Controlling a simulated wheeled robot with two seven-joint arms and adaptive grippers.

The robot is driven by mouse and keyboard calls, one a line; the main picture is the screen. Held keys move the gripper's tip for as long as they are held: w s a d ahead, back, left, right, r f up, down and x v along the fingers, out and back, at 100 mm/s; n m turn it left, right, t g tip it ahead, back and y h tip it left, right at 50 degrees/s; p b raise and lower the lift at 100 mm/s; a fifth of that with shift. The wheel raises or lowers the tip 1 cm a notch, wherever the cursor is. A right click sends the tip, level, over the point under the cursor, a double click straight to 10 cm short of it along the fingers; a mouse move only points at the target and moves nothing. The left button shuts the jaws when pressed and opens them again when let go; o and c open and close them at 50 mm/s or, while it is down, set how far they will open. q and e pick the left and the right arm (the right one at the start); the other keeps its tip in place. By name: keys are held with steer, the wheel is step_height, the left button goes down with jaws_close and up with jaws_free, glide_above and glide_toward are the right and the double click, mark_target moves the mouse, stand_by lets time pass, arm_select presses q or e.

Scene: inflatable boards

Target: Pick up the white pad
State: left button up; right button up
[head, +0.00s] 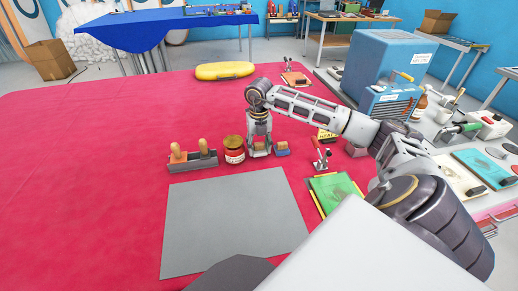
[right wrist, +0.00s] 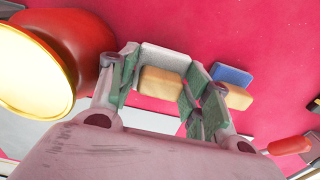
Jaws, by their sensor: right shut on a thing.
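The white pad (right wrist: 165,58), with a tan block on it, lies between the fingers of my right gripper (right wrist: 160,90) in the right wrist view. My right gripper (head: 259,148) is shut on it, pointing down at the red table. In the head view the fingers mostly hide the pad, and only a bit of its tan part shows. I cannot tell whether the pad touches the table. My left gripper is not in view.
A similar blue pad (head: 282,148) sits close at the right. A jar (head: 233,150) stands close at the left, beside a grey holder with wooden-handled tools (head: 192,158). A grey sheet (head: 235,220) lies in front, and a green packet (head: 335,190) front right. The table's left side is clear.

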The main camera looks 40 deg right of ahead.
mark_target(259, 144)
step_height(259, 144, up, 7)
steer(key=shift+r, duration=0.1)
steer(key=shift+r+p, duration=0.3)
steer(key=shift+r, duration=0.4)
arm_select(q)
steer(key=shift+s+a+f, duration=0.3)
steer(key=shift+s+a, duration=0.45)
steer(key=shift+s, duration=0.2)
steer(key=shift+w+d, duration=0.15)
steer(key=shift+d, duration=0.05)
arm_select(e)
steer(key=o, duration=0.3)
steer(key=shift+c, duration=0.9)
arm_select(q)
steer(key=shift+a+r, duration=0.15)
arm_select(e)
steer(key=shift+c, duration=0.4)
steer(key=shift+r, duration=0.1)
